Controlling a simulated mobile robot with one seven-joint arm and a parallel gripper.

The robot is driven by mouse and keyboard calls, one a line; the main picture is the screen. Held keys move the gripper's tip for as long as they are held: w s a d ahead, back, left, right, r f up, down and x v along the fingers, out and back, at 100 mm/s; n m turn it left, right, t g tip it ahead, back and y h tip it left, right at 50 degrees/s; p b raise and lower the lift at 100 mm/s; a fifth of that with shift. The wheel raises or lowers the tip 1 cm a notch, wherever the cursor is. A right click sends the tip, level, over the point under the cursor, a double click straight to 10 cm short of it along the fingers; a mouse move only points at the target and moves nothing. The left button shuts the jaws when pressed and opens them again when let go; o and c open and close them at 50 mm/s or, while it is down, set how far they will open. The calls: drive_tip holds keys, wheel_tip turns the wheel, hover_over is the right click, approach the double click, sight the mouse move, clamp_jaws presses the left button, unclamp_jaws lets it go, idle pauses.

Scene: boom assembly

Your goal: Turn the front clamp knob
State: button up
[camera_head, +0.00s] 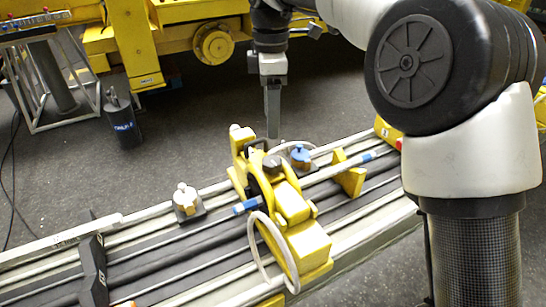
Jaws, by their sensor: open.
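A yellow clamp (288,205) sits across the grey rails of the boom (140,247), near the middle of the head view. Two small knobs stand on the rails: a white-topped one (186,200) left of the clamp, and a blue one (300,154) behind it to the right. A dark grey round knob (271,163) shows on top of the clamp. I cannot tell for sure which is the front clamp knob. My gripper (273,132) points down above and behind the clamp, its fingertips close to the clamp's far side. It appears empty; the gap between its fingers is hard to see.
A black crosspiece (93,268) stands across the rails at left. Behind are yellow machinery (180,28) and a dark bin (123,123) on the floor. My arm fills the right side.

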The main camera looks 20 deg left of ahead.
sight(272, 160)
wheel_tip(272, 160, down, 12)
drive_tip(key=shift+f+b, duration=0.2)
drive_tip(key=shift+b, duration=0.15)
drive_tip(key=c, duration=1)
